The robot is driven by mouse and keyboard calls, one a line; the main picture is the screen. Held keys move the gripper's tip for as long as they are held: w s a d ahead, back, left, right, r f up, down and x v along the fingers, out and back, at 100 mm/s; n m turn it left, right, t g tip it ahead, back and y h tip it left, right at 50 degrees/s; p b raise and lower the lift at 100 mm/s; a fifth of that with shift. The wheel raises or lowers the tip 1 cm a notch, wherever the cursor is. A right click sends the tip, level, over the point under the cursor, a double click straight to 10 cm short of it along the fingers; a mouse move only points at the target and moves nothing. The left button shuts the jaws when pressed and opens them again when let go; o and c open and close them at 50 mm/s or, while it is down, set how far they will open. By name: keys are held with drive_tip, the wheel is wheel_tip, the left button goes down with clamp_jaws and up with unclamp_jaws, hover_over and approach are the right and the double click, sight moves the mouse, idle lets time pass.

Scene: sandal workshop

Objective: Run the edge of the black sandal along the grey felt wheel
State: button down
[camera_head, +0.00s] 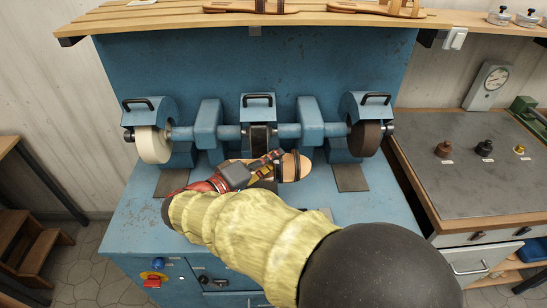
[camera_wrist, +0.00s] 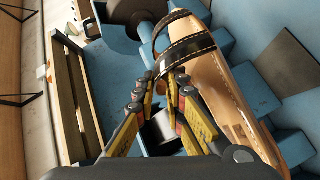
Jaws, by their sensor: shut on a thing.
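The black sandal (camera_head: 296,166), with a tan sole and black straps, is held roughly level in front of the middle wheel. My gripper (camera_head: 272,160) is shut on the sandal at a strap; in the wrist view the fingertips (camera_wrist: 170,82) meet at the black strap of the sandal (camera_wrist: 232,92). The bench machine carries three wheels: an off-white left one (camera_head: 153,145), a dark grey middle one (camera_head: 258,137) and a dark brown right one (camera_head: 365,138). I cannot tell for sure which is the grey felt wheel. Whether the sandal touches the middle wheel is unclear.
The blue machine's deck (camera_head: 130,213) lies below the wheels. A wooden shelf (camera_head: 120,20) with more sandals runs above it. A grey-topped workbench (camera_head: 450,182) with small knobbed pieces stands to the right. Wooden steps (camera_head: 30,240) stand at the left.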

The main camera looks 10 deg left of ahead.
drive_tip(key=shift+s+a, duration=0.5)
drive_tip(key=shift+a, duration=0.2)
drive_tip(key=shift+s+a, duration=0.1)
drive_tip(key=shift+s, duration=0.05)
idle(0.3)
drive_tip(key=shift+s+a, duration=0.1)
drive_tip(key=shift+a, duration=0.25)
idle(0.7)
drive_tip(key=shift+s+a, duration=0.15)
drive_tip(key=shift+a, duration=0.2)
drive_tip(key=shift+s+a+f+b, duration=0.1)
drive_tip(key=shift+f+b, duration=0.1)
drive_tip(key=shift+b, duration=0.25)
drive_tip(key=shift+s+r, duration=0.25)
idle(0.4)
drive_tip(key=shift+w, duration=0.25)
idle(0.8)
